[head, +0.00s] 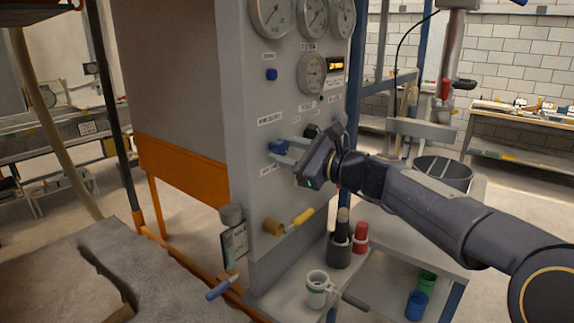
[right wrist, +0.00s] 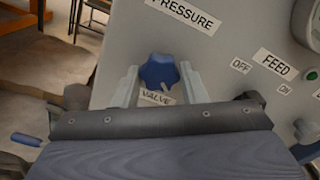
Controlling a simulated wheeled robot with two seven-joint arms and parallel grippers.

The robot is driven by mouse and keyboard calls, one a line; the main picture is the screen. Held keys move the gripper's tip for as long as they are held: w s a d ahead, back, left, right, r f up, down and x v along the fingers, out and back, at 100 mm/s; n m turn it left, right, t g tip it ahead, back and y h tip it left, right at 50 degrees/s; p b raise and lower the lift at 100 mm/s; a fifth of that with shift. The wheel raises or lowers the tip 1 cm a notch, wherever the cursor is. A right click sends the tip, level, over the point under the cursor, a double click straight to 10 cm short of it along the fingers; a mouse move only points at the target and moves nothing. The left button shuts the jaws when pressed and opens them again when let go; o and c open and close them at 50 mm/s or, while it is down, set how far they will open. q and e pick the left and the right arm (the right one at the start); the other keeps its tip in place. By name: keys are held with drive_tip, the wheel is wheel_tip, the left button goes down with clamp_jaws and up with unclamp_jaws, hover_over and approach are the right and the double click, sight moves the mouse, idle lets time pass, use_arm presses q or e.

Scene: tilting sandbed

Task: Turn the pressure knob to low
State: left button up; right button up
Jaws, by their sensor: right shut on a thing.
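The blue pressure knob (head: 278,146) is on the front of the grey panel, and it also shows in the right wrist view (right wrist: 157,72). A "PRESSURE" label (right wrist: 182,12) is above it and a "VALVE" label (right wrist: 157,98) is below. A small pale mark shows on the knob's lower right. My right gripper (head: 287,151) comes from the right, with one finger on each side of the knob, shut on it. The fingers (right wrist: 159,75) partly flank the knob in the wrist view. I cannot read a low marking. My left gripper is not in view.
A yellow-handled valve (head: 297,220) is below. A white mug (head: 318,288) and dark and red cylinders (head: 361,237) stand on the shelf. The sandbed (head: 150,285) is at lower left.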

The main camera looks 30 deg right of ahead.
drive_tip(key=n+b, duration=0.6)
drive_tip(key=shift+f, duration=0.2)
drive_tip(key=n+b, duration=0.5)
drive_tip(key=n, duration=0.1)
drive_tip(key=shift+n, duration=0.4)
drive_tip(key=n+b, duration=0.2)
drive_tip(key=n, duration=0.1)
drive_tip(key=shift+r+n+b, duration=0.1)
drive_tip(key=shift+n+b, duration=0.2)
drive_tip(key=shift+b, duration=0.1)
drive_tip(key=n+b, duration=0.2)
drive_tip(key=n, duration=0.1)
drive_tip(key=shift+n, duration=0.3)
drive_tip(key=n+b, duration=0.2)
drive_tip(key=n, duration=0.1)
drive_tip(key=shift+r, duration=0.1)
drive_tip(key=shift+n+b, duration=0.5)
drive_tip(key=shift+n, duration=1.2)
drive_tip(key=shift+r, duration=0.1)
